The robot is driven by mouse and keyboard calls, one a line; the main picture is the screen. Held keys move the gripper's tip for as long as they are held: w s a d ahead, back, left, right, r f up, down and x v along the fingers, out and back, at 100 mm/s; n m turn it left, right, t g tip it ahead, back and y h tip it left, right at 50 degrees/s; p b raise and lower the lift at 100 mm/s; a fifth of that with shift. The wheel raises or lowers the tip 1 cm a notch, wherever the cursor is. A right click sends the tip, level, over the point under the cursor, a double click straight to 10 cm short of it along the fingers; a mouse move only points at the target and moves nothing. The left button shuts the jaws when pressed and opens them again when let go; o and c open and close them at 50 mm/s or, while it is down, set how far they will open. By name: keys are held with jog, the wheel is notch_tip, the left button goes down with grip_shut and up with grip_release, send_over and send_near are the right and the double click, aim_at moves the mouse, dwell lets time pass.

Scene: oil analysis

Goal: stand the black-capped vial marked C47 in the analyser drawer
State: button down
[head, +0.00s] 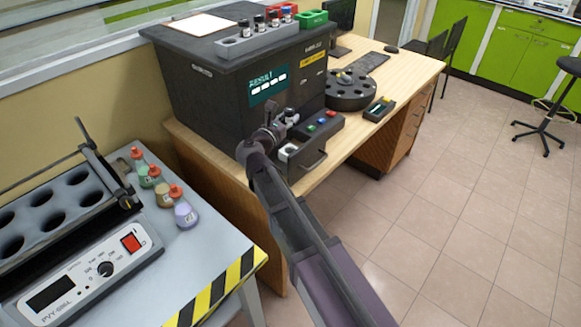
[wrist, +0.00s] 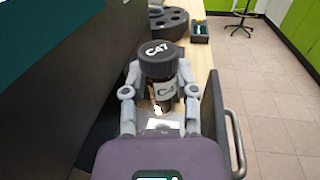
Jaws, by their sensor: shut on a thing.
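The black-capped vial marked C47 (wrist: 157,62) is upright between the fingers of my gripper (wrist: 160,88), which is shut on it. Its dark body carries a white label. My gripper (head: 272,131) also shows in the head view, at the front of the black analyser (head: 215,100). The analyser drawer (head: 309,164) is pulled out, with a pale patch inside. In the wrist view the drawer front and its handle (wrist: 237,145) are to the right of the vial. The vial appears over the drawer; my gripper hides its base, so I cannot tell whether it touches.
A grey rack (head: 262,38) with vials stands on the analyser, near red and green racks. A black carousel (head: 351,91) and a small tray (head: 379,109) are to the right on the wooden bench. Flasks (head: 186,214) and a heating block stand at the left.

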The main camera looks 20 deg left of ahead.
jog(key=shift+w+a+f+b, duration=0.1)
jog(key=shift+w+f+b, duration=0.3)
jog(key=shift+f, duration=0.2)
jog(key=shift+w+f+b, duration=0.25)
jog(key=shift+f+b, duration=0.1)
jog(key=shift+f, duration=0.25)
jog(key=b, duration=0.6)
send_over(290, 147)
jog(key=d+v, duration=0.1)
jog(key=v, duration=0.1)
jog(key=f, duration=0.6)
jog(key=shift+s+f, duration=0.15)
jog(key=shift+s, duration=0.1)
jog(key=shift+f, duration=0.1)
jog(key=shift+f+b, duration=1.75)
jog(key=shift+b, duration=0.25)
jog(key=shift+f, duration=0.15)
jog(key=shift+c, duration=2)
grip_release()
